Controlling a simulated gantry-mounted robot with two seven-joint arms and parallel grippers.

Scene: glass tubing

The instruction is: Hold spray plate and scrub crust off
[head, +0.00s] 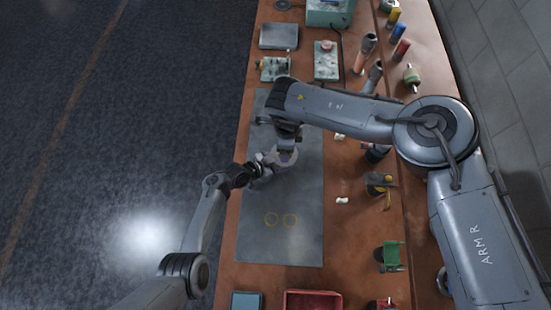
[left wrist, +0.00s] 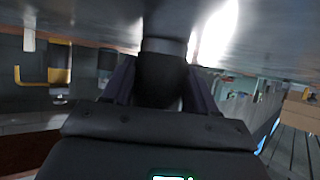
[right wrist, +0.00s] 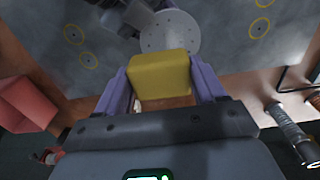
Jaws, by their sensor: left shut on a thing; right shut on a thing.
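The spray plate (head: 286,157) is a pale grey disc over the grey mat, and its small holes show in the right wrist view (right wrist: 170,33). My left gripper (head: 264,164) is at its left side. In the left wrist view the left fingers (left wrist: 165,85) are shut on a dark, round part, apparently the plate's handle. My right gripper (right wrist: 163,85) is shut on a yellow scrubbing block (right wrist: 160,74), whose far edge is close to the disc's edge. I cannot tell whether they touch. Crust on the plate cannot be made out. The right fingers are largely hidden in the head view.
The grey mat (head: 265,245) has yellow ring marks and clear room at its front. A red tray (head: 312,300) and blue-grey box (head: 246,301) stand at the near edge. Tools and a green-framed item (head: 390,255) line the right side. Small trays (head: 278,36) stand at the back.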

